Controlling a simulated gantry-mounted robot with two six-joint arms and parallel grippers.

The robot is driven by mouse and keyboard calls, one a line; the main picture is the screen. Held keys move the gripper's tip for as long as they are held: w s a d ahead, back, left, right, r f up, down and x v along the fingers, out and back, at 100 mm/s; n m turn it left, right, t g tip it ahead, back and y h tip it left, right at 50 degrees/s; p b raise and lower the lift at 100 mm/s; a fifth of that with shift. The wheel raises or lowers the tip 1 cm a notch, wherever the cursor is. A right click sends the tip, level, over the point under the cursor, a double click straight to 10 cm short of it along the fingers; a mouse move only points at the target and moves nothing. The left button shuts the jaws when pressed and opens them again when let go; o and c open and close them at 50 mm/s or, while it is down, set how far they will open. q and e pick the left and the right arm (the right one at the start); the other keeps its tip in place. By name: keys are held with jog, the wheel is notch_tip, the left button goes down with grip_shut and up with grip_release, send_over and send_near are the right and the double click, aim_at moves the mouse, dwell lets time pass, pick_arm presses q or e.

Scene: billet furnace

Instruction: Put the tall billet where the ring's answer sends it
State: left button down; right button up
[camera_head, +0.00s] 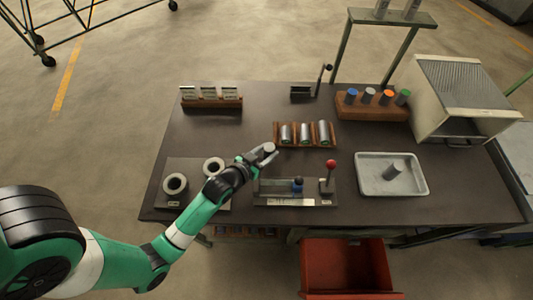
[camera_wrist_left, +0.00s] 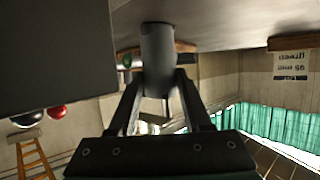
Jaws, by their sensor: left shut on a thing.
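My left gripper (camera_head: 258,158) is shut on a grey cylindrical billet (camera_head: 268,147) above the table, left of the wooden rack. In the left wrist view the billet (camera_wrist_left: 157,60) stands up between the two fingers (camera_wrist_left: 158,98). Two grey rings, one at the left (camera_head: 175,183) and one nearer my gripper (camera_head: 213,167), lie on dark plates at the table's left. The wooden rack (camera_head: 306,144) holds three more grey billets. Another grey cylinder (camera_head: 394,170) is in the pale tray (camera_head: 420,190). My right gripper is not in view.
A fixture with a red-knobbed lever (camera_head: 331,163) stands just right of my left gripper. A wooden block (camera_head: 372,112) holds colour-topped cylinders beside the furnace box (camera_head: 460,100). Cards (camera_head: 210,97) stand at the back left. A red bin (camera_head: 345,265) is below the front edge.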

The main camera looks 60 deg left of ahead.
pick_arm(q)
jog(key=shift+w+r, duration=0.1)
jog(key=shift+r, duration=0.15)
jog(key=shift+f, duration=0.1)
jog(key=c, duration=0.8)
grip_release()
jog(key=shift+f, duration=0.2)
jog(key=o, duration=0.5)
jog(key=shift+c, duration=0.2)
jog(key=shift+r, duration=0.3)
jog(key=p+v, duration=0.3)
jog(key=v, duration=0.9)
jog(key=shift+f, duration=0.25)
